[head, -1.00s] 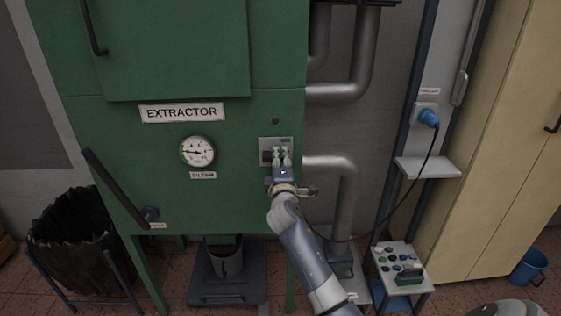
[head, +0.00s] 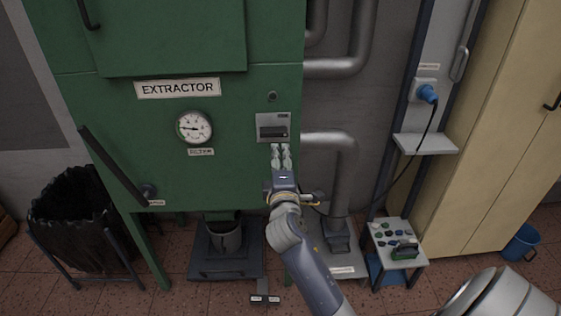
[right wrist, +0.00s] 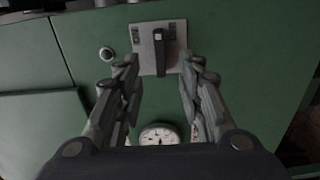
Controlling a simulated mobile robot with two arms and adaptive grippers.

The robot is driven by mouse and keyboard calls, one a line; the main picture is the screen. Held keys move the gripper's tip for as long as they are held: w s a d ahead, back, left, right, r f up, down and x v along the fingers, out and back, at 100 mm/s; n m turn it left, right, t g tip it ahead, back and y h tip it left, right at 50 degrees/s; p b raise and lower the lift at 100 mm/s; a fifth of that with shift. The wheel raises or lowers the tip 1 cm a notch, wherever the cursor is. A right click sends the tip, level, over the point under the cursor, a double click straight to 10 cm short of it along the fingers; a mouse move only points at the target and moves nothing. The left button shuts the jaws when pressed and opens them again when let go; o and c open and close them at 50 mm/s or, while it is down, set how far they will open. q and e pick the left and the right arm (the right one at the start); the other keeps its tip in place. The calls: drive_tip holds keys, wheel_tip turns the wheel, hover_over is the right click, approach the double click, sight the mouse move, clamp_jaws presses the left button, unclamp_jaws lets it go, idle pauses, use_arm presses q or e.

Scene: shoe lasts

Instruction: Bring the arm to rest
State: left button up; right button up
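My right gripper (head: 281,155) is in front of the green extractor (head: 220,190), just below a grey switch plate (head: 283,119) with a dark handle. In the right wrist view my right gripper (right wrist: 161,68) has its two fingers apart with nothing between them. The switch plate (right wrist: 150,64) and its upright dark handle (right wrist: 160,52) show beyond the fingertips, clear of them. My left gripper is not in view.
A round gauge (head: 194,127) is left of the gripper. Grey pipes (head: 343,150) run to its right. A black bin (head: 75,230) is at left.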

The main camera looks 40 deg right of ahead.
drive_tip(key=shift+s+a, duration=0.25)
drive_tip(key=shift+s, duration=0.15)
drive_tip(key=a+f+g+y, duration=0.1)
drive_tip(key=a+f+y, duration=0.15)
drive_tip(key=f, duration=0.85)
drive_tip(key=a+f+g+y, duration=0.2)
drive_tip(key=a+f, duration=0.1)
drive_tip(key=f, duration=0.7)
drive_tip(key=s+a+f+m+g+y, duration=0.1)
drive_tip(key=s+a+f+g+y, duration=0.3)
drive_tip(key=f, duration=0.7)
drive_tip(key=s+a+f+m+h, duration=0.1)
drive_tip(key=s+f, duration=0.6)
drive_tip(key=f, duration=0.4)
drive_tip(key=s+a+f+m+g+y, duration=0.2)
drive_tip(key=s+a+f+m+g, duration=0.1)
drive_tip(key=s+f, duration=1.05)
drive_tip(key=s+f+m+g, duration=0.2)
drive_tip(key=s+f, duration=0.2)
drive_tip(key=s, duration=0.8)
drive_tip(key=s+f+m+g, duration=0.2)
drive_tip(key=s+f, duration=0.2)
drive_tip(key=s, duration=0.9)
